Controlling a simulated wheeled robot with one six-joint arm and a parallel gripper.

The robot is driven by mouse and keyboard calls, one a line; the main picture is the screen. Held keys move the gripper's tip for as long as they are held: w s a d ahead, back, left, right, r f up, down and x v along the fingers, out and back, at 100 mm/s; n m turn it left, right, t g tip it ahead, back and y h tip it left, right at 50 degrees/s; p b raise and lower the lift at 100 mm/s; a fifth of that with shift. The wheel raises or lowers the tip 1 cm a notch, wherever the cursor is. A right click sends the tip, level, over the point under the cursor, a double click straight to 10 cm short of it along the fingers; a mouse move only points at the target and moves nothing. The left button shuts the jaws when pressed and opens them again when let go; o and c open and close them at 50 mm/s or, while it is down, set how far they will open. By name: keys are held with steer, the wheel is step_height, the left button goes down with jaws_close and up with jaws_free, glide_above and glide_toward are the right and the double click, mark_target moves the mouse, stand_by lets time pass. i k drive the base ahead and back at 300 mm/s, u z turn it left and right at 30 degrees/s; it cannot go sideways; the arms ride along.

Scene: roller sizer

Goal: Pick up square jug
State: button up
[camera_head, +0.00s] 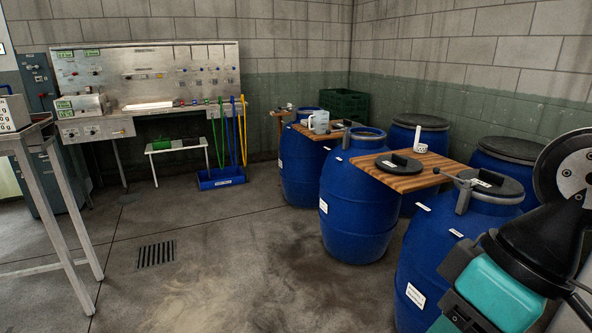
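A light grey-white jug (319,121) stands upright on the farther wooden board, which lies across the blue barrels right of the picture's middle. It is small in view, and I cannot tell for sure whether its body is square. A small white cup-like item (421,148) stands near the back edge of the nearer wooden board (418,178). My gripper is not in view. The black and teal parts at the lower right look like part of my arm.
Several blue barrels (358,205) line the right side. A green crate (344,105) sits behind them. A metal bench (140,110) stands at the back wall, with a blue bin (221,179) holding brooms. A metal-legged table (50,200) is at left. The middle floor is clear, with a drain grate (155,254).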

mark_target(321, 118)
steer(key=u, duration=0.5)
steer(key=i, duration=1.95)
steer(key=u, duration=0.25)
steer(key=i, duration=2)
steer(key=z, duration=0.75)
steer(key=i, duration=1.45)
steer(key=z, duration=0.5)
